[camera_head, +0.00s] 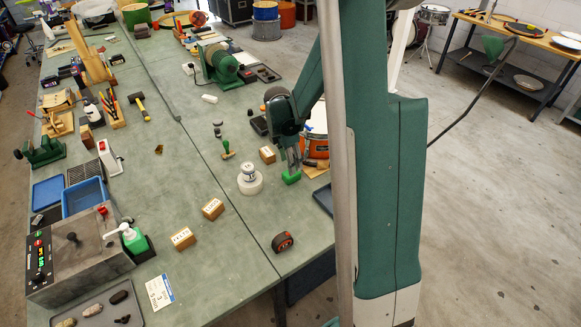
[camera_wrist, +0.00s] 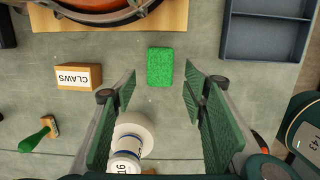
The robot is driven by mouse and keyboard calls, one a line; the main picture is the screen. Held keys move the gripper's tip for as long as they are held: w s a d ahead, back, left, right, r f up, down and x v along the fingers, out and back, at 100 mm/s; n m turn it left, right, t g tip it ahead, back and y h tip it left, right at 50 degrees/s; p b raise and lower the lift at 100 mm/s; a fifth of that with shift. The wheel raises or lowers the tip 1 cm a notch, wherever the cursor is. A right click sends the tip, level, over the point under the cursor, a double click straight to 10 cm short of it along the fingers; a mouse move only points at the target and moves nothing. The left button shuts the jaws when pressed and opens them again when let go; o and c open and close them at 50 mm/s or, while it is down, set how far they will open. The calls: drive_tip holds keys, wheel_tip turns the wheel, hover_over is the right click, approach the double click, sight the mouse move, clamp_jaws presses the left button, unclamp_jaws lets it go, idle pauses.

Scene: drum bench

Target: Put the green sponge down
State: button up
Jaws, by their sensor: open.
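The green sponge (camera_head: 291,177) lies on the green-grey bench top near its right edge, below the orange drum. In the wrist view the sponge (camera_wrist: 160,67) lies flat, just beyond the gap between the fingertips. My gripper (camera_head: 292,160) is directly above it in the head view. In the wrist view my gripper (camera_wrist: 160,90) is open, with a green-padded finger on each side and nothing between the pads at the tips. Bench surface shows between each finger and the sponge.
A wooden block marked CLAWS (camera_wrist: 78,77) and a green-handled brush (camera_wrist: 38,134) are left of the sponge. A white roll (camera_wrist: 134,130) is near the left finger. A dark tray (camera_wrist: 265,30) is at upper right. The orange drum (camera_head: 316,145) stands close behind.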

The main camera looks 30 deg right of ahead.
sight(287, 175)
drive_tip(key=shift+a+r, duration=0.2)
drive_tip(key=shift+r, duration=1)
drive_tip(key=shift+a+r, duration=0.2)
drive_tip(key=shift+r, duration=1)
drive_tip(key=s+a+r+m+t, duration=0.2)
drive_tip(key=s+a+r+m, duration=0.2)
drive_tip(key=a+r, duration=0.25)
drive_tip(key=s+a+r+m+t, duration=0.1)
drive_tip(key=s+a+r+m, duration=0.4)
drive_tip(key=r, duration=0.3)
drive_tip(key=s+a+r+m+t+y, duration=0.1)
drive_tip(key=s+a+r+m+t, duration=0.3)
drive_tip(key=s+a+m, duration=0.5)
drive_tip(key=shift+s+a+r+y, duration=0.4)
drive_tip(key=shift+s+a+r, duration=0.25)
drive_tip(key=shift+s+a, duration=1.95)
drive_tip(key=shift+s+d, duration=0.5)
